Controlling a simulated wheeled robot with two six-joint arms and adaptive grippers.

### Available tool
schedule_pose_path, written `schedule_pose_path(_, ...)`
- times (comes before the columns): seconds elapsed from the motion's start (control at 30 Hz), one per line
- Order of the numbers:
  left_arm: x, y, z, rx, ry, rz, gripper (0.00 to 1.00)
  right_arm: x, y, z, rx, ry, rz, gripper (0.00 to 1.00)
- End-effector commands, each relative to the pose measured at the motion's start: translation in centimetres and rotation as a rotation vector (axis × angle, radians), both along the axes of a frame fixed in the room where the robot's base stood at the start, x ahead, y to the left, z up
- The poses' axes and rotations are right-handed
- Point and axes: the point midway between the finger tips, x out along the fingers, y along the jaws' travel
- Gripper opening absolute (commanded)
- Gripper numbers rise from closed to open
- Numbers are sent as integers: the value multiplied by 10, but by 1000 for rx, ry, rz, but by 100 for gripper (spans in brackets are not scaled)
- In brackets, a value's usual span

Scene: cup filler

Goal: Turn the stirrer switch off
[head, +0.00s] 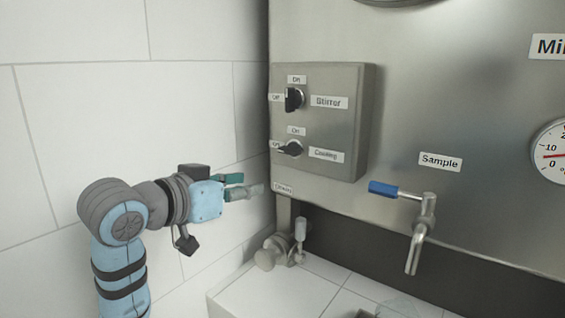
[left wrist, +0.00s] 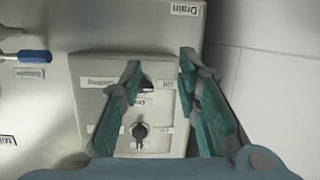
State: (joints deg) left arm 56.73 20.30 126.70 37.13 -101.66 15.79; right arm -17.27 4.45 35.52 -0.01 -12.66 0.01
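The stirrer switch (head: 294,99) is a black rotary knob at the top of a grey control box. Its handle looks upright, toward the "On" label above it; "Off" is at its left. In the left wrist view, which is upside down, the stirrer switch (left wrist: 139,131) shows low between my fingers, with its handle roughly vertical. My left gripper (head: 238,187) is left of the box and lower than both knobs, apart from them. In the left wrist view the left gripper's (left wrist: 160,60) teal-padded fingers are spread with nothing between them. My right gripper is not in view.
The cooling switch (head: 291,149) sits below the stirrer switch, its handle toward "Off". A sample tap (head: 421,230) with a blue handle (head: 396,190) sticks out at the right. A drain valve (head: 283,248) is below the box. White tiled wall is at the left.

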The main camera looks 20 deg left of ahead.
Motion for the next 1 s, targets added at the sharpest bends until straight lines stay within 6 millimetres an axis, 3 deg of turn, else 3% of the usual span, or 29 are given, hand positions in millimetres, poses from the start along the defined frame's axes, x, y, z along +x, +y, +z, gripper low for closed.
schedule_pose_path(0.03,-9,1,47,-7,-72,-16,30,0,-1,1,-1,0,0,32)
schedule_pose_path(0.1,-26,1,101,-14,-154,-43,30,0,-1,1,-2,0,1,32)
schedule_pose_path(0.2,-47,0,147,-20,-228,-67,30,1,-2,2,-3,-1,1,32)
schedule_pose_path(0.23,-50,0,154,-20,-238,-72,30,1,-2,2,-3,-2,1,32)
schedule_pose_path(0.37,-43,-6,164,-26,-250,-81,30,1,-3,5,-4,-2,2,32)
schedule_pose_path(0.8,63,-48,163,-25,-248,-79,30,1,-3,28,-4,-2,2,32)
schedule_pose_path(1.0,79,-54,162,-23,-251,-77,30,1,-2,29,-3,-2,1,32)
